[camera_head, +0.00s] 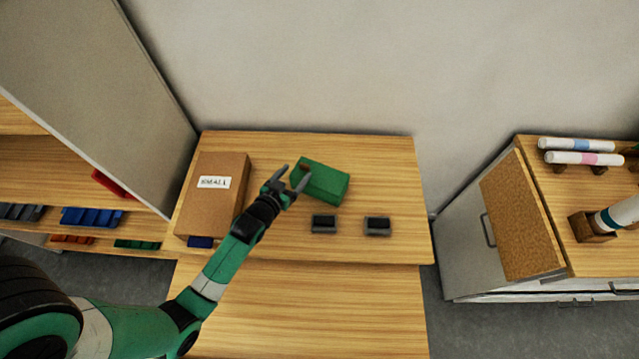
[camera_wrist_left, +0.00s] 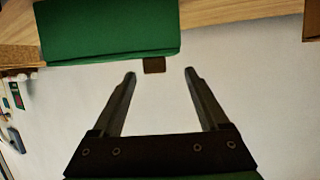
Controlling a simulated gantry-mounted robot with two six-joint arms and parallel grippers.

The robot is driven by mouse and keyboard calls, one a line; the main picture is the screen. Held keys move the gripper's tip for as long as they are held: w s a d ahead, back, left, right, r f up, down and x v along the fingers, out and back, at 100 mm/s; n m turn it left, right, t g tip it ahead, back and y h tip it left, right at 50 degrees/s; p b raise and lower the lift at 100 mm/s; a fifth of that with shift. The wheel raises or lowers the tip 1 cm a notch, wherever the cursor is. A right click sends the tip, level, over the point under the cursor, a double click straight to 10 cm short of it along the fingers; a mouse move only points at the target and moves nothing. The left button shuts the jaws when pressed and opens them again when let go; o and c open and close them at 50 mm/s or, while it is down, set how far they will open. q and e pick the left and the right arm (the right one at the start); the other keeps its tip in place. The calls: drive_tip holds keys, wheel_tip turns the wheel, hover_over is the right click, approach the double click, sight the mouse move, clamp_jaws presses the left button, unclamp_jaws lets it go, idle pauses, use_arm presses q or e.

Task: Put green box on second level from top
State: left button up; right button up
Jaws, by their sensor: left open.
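My right gripper is not in view.
A brown cardboard box (camera_head: 213,211) with a white label stands left of my gripper. Two small dark holders (camera_head: 324,224) sit in front of the green box. Blue bins (camera_head: 91,217) and a red item (camera_head: 110,184) are on the shelves. A cabinet with rolls (camera_head: 584,158) is at right.

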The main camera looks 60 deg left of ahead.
sight(303, 167)
use_arm(q)
drive_tip(key=x, duration=0.1)
drive_tip(key=b+x, duration=0.1)
drive_tip(key=x, duration=0.3)
drive_tip(key=shift+w+d+r, duration=0.2)
drive_tip(key=shift+w, duration=0.15)
clamp_jaws()
